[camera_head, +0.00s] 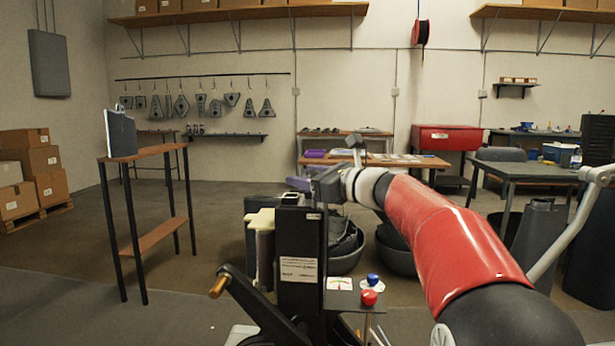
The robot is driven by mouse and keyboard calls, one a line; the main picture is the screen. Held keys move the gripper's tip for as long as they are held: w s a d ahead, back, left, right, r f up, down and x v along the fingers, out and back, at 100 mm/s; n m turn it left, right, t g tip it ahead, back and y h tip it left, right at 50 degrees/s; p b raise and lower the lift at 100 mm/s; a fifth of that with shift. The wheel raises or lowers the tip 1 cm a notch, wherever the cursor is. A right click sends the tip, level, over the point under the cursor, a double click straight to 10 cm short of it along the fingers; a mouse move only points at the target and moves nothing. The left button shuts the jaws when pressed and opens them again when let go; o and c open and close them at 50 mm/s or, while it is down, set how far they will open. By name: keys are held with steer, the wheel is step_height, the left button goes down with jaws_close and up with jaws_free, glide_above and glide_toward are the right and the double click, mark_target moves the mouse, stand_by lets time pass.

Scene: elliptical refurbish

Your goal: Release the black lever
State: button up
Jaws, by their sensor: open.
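A black lever (252,306) with an orange-brown grip (218,287) slants up to the left from the base of a black machine (299,250) at the lower middle. My red arm reaches in from the lower right. My gripper (308,184) is open above the top of the machine, clear of the lever and higher than it. Its fingertips are small and partly hard to make out. Nothing is visibly held in it.
A gauge panel with a red knob (369,298) and a blue knob (373,280) is right of the machine. Dark round bins (348,258) stand behind it. A narrow wooden table (146,152) stands at left. Open floor lies between it and the machine.

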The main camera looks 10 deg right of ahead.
steer(key=b+v, duration=0.1)
steer(key=v, duration=0.6)
steer(key=shift+s+d, duration=0.25)
steer(key=shift+s, duration=0.05)
steer(key=shift+d, duration=0.1)
